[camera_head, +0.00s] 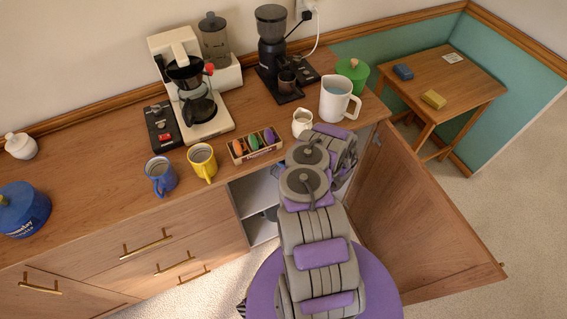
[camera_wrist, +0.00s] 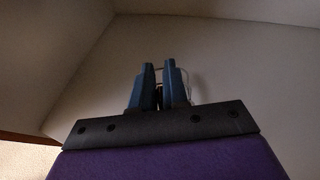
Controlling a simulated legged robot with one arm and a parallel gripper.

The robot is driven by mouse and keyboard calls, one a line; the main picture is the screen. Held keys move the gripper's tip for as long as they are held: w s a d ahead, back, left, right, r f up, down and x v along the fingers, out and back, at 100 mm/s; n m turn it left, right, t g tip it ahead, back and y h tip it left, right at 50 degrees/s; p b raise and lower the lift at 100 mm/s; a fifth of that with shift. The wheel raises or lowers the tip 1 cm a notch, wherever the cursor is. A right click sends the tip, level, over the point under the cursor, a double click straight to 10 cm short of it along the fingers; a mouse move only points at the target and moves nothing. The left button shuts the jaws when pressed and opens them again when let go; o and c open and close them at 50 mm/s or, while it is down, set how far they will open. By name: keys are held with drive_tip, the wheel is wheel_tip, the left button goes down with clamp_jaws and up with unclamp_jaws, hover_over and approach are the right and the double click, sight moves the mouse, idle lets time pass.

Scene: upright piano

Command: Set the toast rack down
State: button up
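My gripper (camera_wrist: 158,70) shows in the wrist view with its two blue fingers close together and a narrow gap between them. A thin pale wire piece, which looks like part of the toast rack (camera_wrist: 187,84), passes between the fingers and curves down beside the right one. The rest of the rack is hidden behind the fingers. Plain pale surfaces lie ahead of the gripper, so it appears to be inside the open cabinet (camera_head: 262,192). In the head view my arm hides the gripper and the rack. I cannot tell whether the rack touches a surface.
The cabinet door (camera_head: 412,215) stands open to the right of my arm. Above, the counter (camera_head: 90,190) holds a blue mug (camera_head: 161,177), a yellow mug (camera_head: 203,162), an egg box (camera_head: 256,146), a small jug (camera_head: 302,123) and a white pitcher (camera_head: 338,99), several near the front edge.

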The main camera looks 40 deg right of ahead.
drive_tip(key=o, duration=0.4)
drive_tip(key=shift+d, duration=0.2)
drive_tip(key=shift+s, duration=0.15)
drive_tip(key=p+v, duration=0.3)
drive_tip(key=v, duration=0.8)
drive_tip(key=shift+s+r+p, duration=0.15)
drive_tip(key=shift+s+p, duration=0.2)
